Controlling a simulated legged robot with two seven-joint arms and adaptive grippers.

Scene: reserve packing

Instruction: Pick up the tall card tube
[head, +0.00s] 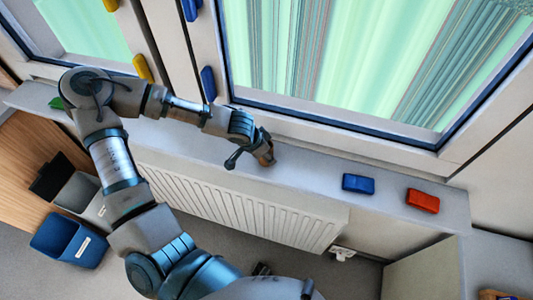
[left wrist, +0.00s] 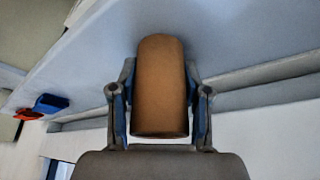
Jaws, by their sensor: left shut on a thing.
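The card tube (left wrist: 161,88) is a brown cylinder. In the left wrist view it stands between the two fingers of my left gripper (left wrist: 160,105), which is shut on it. In the head view the left gripper (head: 252,152) is over the window sill, and a small brown part of the tube (head: 265,154) shows at its fingers. I cannot tell whether the tube touches the sill. My right gripper is not clearly in view.
A blue block (head: 358,184) and a red block (head: 422,201) lie on the sill (head: 310,172) to the right. The window (head: 350,60) rises behind the sill, and a white radiator (head: 235,205) is below it. Bins (head: 68,240) stand on the floor at left.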

